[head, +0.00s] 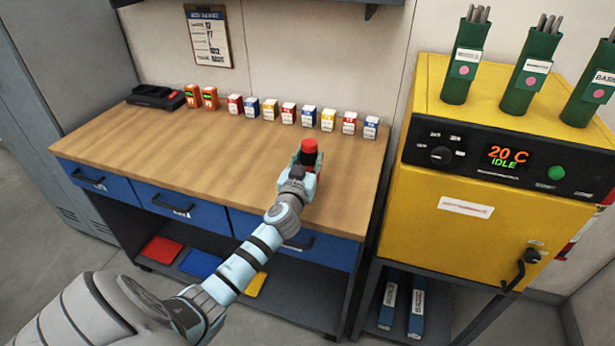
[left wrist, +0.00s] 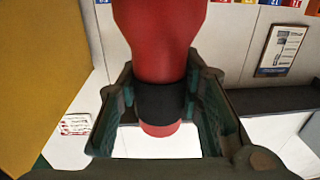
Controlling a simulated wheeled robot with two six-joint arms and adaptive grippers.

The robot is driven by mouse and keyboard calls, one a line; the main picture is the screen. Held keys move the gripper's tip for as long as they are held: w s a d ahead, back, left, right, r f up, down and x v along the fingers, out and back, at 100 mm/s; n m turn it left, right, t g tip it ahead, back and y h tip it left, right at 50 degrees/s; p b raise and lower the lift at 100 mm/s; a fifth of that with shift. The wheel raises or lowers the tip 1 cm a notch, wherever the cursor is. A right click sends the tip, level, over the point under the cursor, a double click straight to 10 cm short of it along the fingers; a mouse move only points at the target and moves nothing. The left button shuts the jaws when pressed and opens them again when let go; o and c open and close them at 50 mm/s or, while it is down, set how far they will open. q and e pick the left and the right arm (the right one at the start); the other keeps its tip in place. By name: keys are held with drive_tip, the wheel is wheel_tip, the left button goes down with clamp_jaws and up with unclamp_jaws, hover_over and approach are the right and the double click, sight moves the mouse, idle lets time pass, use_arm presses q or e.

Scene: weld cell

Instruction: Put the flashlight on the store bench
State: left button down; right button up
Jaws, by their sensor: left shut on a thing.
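The red flashlight (head: 309,148) is upright in my left gripper (head: 303,166), over the right part of the wooden store bench (head: 190,150). In the left wrist view the flashlight (left wrist: 160,40) has a black band, and the left gripper's fingers (left wrist: 158,108) close around it there. The lower end is hidden by the gripper in the head view, so I cannot tell whether it touches the bench top. My right gripper is not in view.
Several small coloured boxes (head: 268,109), two orange devices (head: 210,98) and a black charger (head: 155,97) line the back of the bench. A yellow oven (head: 405,210) with green rod holders (head: 465,65) stands at right. The bench's left and middle are clear.

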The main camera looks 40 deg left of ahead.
sight(309, 170)
use_arm(q)
wheel_tip(309, 170, down, 4)
drive_tip(key=shift+s+f+b, duration=0.1)
drive_tip(key=shift+s+b, duration=0.05)
drive_tip(key=shift+b, duration=0.85)
drive_tip(key=c, duration=1.1)
unclamp_jaws()
drive_tip(key=shift+r, duration=0.2)
drive_tip(key=v, duration=1.2)
